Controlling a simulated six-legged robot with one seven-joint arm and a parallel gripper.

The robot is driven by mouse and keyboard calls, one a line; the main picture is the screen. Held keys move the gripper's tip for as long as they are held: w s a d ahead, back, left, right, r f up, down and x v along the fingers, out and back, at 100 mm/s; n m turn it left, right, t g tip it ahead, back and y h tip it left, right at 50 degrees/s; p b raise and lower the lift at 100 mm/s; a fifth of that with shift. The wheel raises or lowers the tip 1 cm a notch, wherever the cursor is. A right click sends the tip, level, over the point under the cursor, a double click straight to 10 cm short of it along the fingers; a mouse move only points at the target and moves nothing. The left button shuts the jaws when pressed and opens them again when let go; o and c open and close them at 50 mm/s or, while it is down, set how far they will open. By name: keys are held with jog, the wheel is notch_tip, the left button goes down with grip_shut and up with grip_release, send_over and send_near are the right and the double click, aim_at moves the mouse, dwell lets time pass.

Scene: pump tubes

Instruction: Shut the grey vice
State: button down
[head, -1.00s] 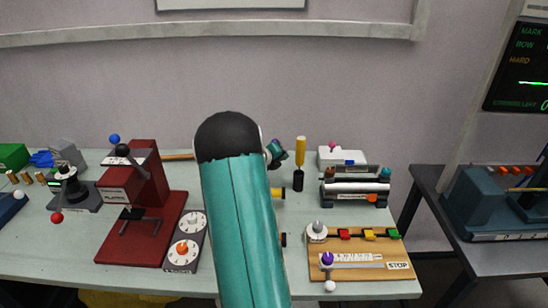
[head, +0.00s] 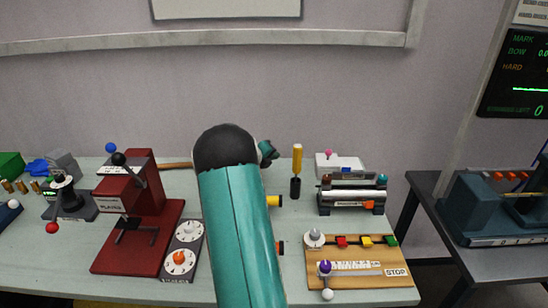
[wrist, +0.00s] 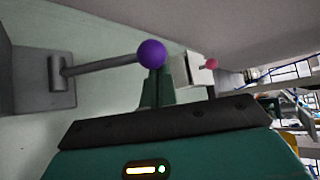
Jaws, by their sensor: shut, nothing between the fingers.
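In the wrist view a grey block (wrist: 38,82) bears a rod (wrist: 100,66) ending in a purple ball (wrist: 151,54); it looks like the grey vice with its handle, though I cannot be sure. My gripper (wrist: 158,88) is shut and empty, its teal fingers right at the purple ball. I cannot tell whether they touch it. In the head view my gripper (head: 267,152) shows only in part beside my teal arm. My arm hides the table behind it, and I cannot make out this block there.
A red press (head: 135,215) and a dial box (head: 182,250) stand left of my arm. A yellow-handled tool (head: 297,170), a white box (head: 340,165), a roller device (head: 352,195) and a wooden slider board (head: 350,270) stand to the right. A dark side table (head: 430,205) is farther right.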

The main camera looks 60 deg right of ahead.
jog(key=shift+w+a+r+h, duration=0.15)
jog(key=shift+w+r+h, duration=0.1)
jog(key=shift+w+h, duration=0.05)
jog(key=shift+w+a+r+n+g+h, duration=0.25)
jog(key=shift+w+a+n+g+h, duration=0.2)
jog(key=shift+w+a+n+h, duration=0.9)
jog(key=shift+w+a+r+n+g+h, duration=0.25)
jog(key=shift+w+a+n+g+h, duration=0.25)
jog(key=shift+w+n+h, duration=1.5)
jog(key=shift+w+a+r+n+g+h, duration=0.3)
jog(key=shift+w+a+n+h, duration=0.85)
jog(key=shift+w+n, duration=0.95)
jog(key=shift+w+d+f+m, duration=0.1)
jog(key=shift+w+m, duration=0.15)
